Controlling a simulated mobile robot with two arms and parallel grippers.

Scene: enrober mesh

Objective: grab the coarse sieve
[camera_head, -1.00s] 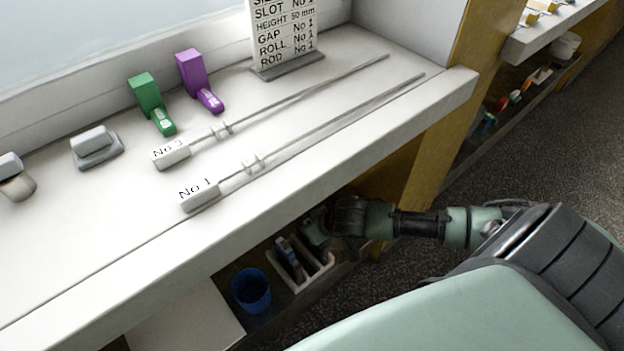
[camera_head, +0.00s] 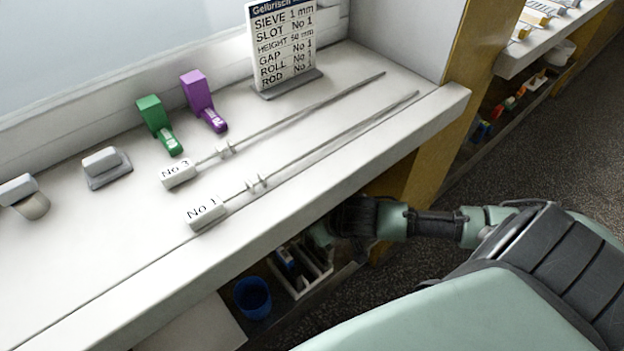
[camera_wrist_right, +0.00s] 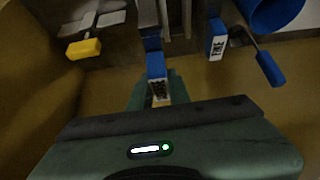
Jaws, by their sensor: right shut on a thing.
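My right gripper (camera_wrist_right: 155,95) is shut on a blue handle (camera_wrist_right: 155,64) with a patterned label in the right wrist view. The handle is that of a sieve, by its mesh-like label; I cannot tell for sure how coarse it is. Its far end is out of clear sight. A second blue handle (camera_wrist_right: 216,42) with a similar label stands to the right, apart from my gripper. In the head view my right gripper (camera_head: 322,234) reaches under the bench, beside a white rack (camera_head: 318,283) holding blue-handled things. My left gripper is not in view.
A blue bucket (camera_head: 253,297) stands left of the rack. In the right wrist view a blue-handled tool (camera_wrist_right: 269,66) and a yellow-handled tool (camera_wrist_right: 83,48) lie near. The bench (camera_head: 330,165) overhangs the arm; on it are rods, coloured blocks and a sign (camera_head: 283,45).

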